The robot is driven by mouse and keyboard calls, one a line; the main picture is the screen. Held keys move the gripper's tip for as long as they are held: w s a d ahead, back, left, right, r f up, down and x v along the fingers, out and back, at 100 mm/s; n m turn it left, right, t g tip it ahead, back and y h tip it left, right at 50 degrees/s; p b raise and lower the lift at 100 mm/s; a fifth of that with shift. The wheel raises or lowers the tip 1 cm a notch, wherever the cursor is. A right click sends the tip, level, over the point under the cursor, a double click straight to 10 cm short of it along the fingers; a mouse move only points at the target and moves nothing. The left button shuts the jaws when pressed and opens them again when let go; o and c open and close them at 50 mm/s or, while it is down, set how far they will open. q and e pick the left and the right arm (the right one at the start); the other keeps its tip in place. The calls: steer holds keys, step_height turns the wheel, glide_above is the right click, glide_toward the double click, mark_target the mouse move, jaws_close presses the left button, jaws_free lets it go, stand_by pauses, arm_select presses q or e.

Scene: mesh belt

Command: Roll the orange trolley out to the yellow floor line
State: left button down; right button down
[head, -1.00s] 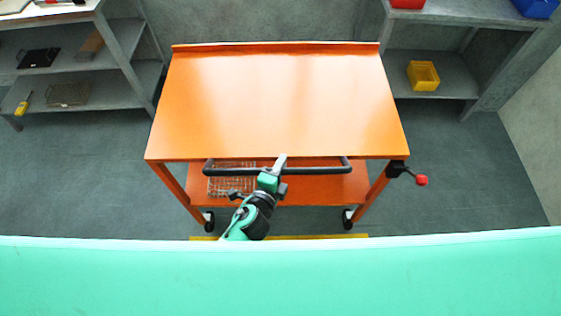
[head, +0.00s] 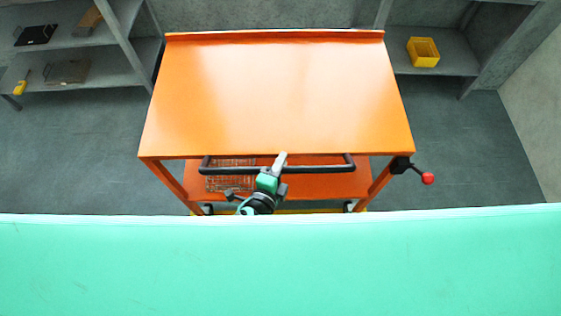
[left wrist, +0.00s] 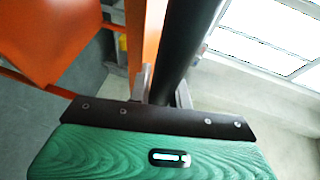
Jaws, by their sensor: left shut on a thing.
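The orange trolley (head: 275,95) stands upright in the middle of the head view, with a flat empty top. A black push handle (head: 320,169) runs along its near side; it also crosses the left wrist view (left wrist: 192,35). My left gripper (head: 279,161) is shut on this handle; in the left wrist view its fingers (left wrist: 165,88) sit on either side of the bar. A thin strip of the yellow floor line (head: 315,211) shows just below the trolley's near casters, mostly hidden by the pale green foreground. My right gripper is in neither view.
A wire basket (head: 230,178) is on the trolley's lower shelf. A red-knobbed lever (head: 427,178) sticks out at its right. Grey shelving stands behind at the left (head: 128,52) and right (head: 440,62), holding a yellow bin (head: 423,52). Floor on both sides is clear.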

arm_select(q)
steer(key=c, duration=1.3)
jaws_free()
steer(key=b+v, duration=0.4)
steer(key=v, duration=0.9)
steer(key=shift+s+a, duration=0.15)
steer(key=shift+s, duration=0.2)
steer(key=shift+r, duration=0.1)
